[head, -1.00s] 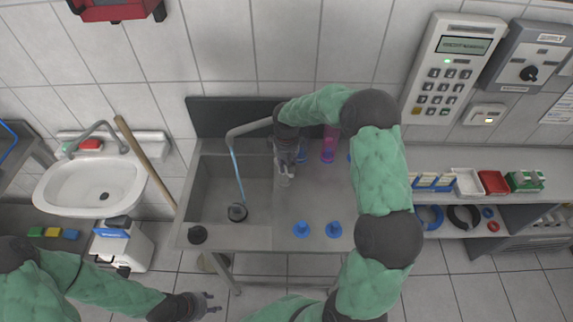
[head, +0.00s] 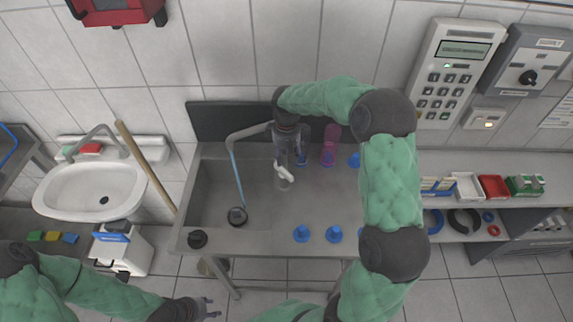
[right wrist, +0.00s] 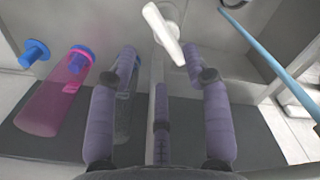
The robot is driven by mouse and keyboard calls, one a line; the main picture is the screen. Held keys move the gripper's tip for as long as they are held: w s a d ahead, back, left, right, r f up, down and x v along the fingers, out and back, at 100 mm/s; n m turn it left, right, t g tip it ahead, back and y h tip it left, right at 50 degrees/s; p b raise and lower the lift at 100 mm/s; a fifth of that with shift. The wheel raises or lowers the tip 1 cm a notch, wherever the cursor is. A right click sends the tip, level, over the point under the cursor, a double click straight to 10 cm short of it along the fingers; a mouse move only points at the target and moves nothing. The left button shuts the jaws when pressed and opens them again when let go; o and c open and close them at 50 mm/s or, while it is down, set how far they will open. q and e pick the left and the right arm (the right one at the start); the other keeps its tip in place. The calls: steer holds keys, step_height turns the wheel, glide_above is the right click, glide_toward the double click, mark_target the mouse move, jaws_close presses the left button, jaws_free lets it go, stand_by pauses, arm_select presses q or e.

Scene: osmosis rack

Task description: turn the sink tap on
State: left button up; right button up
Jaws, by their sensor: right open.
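The steel sink (head: 180,240) has a grey tap spout (head: 248,131) arching over its basin. A thin blue stream (head: 236,180) runs from the spout down to the dark drain (head: 237,216); it also shows at the right of the right wrist view (right wrist: 270,58). The white tap lever (head: 284,174) stands on the counter right of the basin; it also shows in the right wrist view (right wrist: 163,32). My right gripper (head: 291,160) is open and empty just behind the lever, its fingers (right wrist: 160,60) apart from it. My left gripper (head: 209,307) is open and empty, low in front of the sink.
A pink bottle (head: 330,148) stands right of my right gripper, near several blue knobs (head: 302,234). A black knob (head: 197,238) is at the sink's front left corner. A wooden handle (head: 145,165) leans left of the sink. A white washbasin (head: 90,190) hangs further left.

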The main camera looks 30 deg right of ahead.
step_height(320, 180, up, 5)
steer(key=shift+f, duration=0.1)
stand_by(0.7)
